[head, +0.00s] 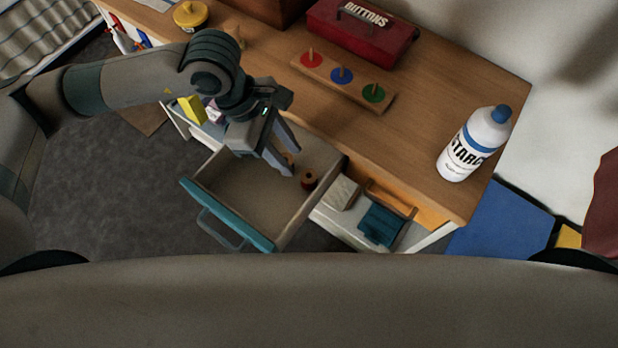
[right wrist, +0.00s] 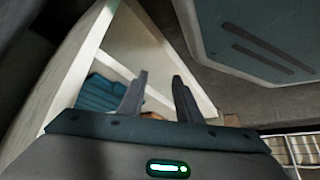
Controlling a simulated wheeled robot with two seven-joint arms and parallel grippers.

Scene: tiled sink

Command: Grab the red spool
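A small reddish-brown spool (head: 309,181) stands in the open drawer (head: 236,205), near its right wall. A paler tan spool (head: 289,158) is behind it, partly hidden by my gripper's fingers. My left gripper (head: 293,163) is over the drawer, fingers apart and pointing down to the right. Its fingertips are just left of and behind the reddish spool, with nothing seen between them and that spool. My right gripper (right wrist: 160,97) shows in the right wrist view with its two fingers apart and empty, and is out of the head view.
On the wooden top stand a peg board (head: 343,76) with red, blue and green discs, a red buttons box (head: 361,34) and a starch bottle (head: 474,144). The drawer's teal front (head: 228,216) juts out. Folded cloths (head: 381,225) lie on the shelf to its right.

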